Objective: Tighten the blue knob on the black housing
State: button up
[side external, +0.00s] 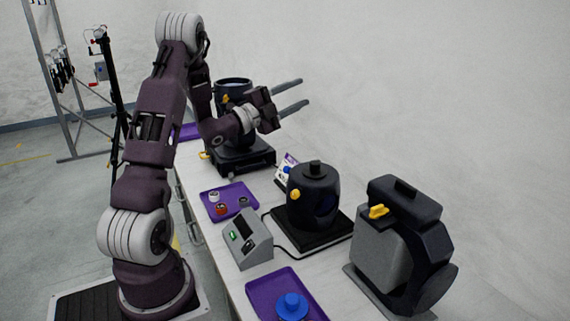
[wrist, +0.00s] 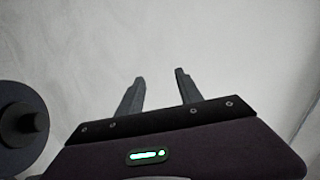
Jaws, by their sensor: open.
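The blue knob (side external: 292,306) sits on a purple tray (side external: 262,285) at the front of the bench in the side external view. I cannot tell which black housing the task means. One black housing (side external: 318,212) with a yellow knob (side external: 295,194) stands upright on a black base mid-bench. A larger dark housing (side external: 410,190) with a grey face and a yellow knob (side external: 378,211) stands at the right. My gripper (side external: 303,93) is open and empty, high above the far part of the bench, its fingers pointing right. The wrist view shows its fingers (wrist: 159,76) apart against a blank wall.
Another dark housing (side external: 233,90) stands at the back, partly behind my arm. A second purple tray (side external: 228,188) holds several small parts. A grey control box (side external: 247,240) with a green light stands between the trays. A small card (side external: 284,164) stands behind the middle housing.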

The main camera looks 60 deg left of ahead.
jog(key=w+d+m+g+h, duration=0.2)
jog(key=d+m+g+h, duration=0.1)
jog(key=h, duration=0.5)
jog(key=n+g+y, duration=0.6)
jog(key=g+y, duration=0.1)
jog(key=g, duration=1.1)
send_over(287, 170)
jog(key=a, duration=0.1)
notch_tip(287, 170, down, 4)
jog(key=shift+t, duration=0.3)
jog(key=f, duration=1.8)
jog(key=shift+w+a, duration=0.1)
jog(key=shift+a, duration=0.2)
jog(key=shift+c, duration=0.4)
jog(key=shift+r, duration=0.1)
grip_shut()
